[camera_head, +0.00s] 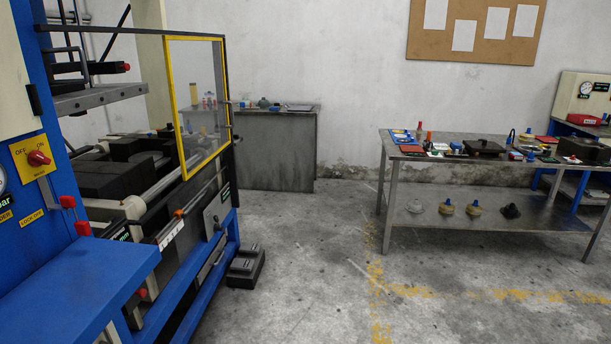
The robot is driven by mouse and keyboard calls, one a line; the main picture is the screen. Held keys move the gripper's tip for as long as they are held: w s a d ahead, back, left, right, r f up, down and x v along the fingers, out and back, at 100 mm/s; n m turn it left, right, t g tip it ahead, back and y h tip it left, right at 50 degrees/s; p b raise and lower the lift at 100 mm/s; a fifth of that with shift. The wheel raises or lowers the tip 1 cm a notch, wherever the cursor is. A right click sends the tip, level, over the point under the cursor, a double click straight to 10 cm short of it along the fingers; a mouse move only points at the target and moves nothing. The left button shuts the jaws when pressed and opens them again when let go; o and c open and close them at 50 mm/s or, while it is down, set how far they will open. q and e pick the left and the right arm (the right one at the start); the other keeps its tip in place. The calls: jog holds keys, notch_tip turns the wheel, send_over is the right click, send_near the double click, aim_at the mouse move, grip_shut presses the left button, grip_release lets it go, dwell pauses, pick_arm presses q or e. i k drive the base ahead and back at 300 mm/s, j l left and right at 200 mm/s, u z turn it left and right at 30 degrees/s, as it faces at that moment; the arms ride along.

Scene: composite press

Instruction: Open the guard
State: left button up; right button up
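The guard (200,72) is a clear panel in a yellow frame on the front of the press at the left. It stands upright across the far part of the press front, inside a dark outer frame. The nearer part of the press opening, with dark blocks (105,178) and pale rods, shows uncovered. I cannot make out a handle on the guard. Neither of my grippers is in view.
A blue ledge (75,285) and a control panel (32,156) with a red switch are close at the left. A black pedal (245,268) lies by the press base. A grey cabinet (275,155) and a cluttered metal table (485,232) stand farther back. The middle floor is clear.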

aim_at(165, 38)
jog(key=i+z, duration=0.15)
jog(key=i, duration=1.6)
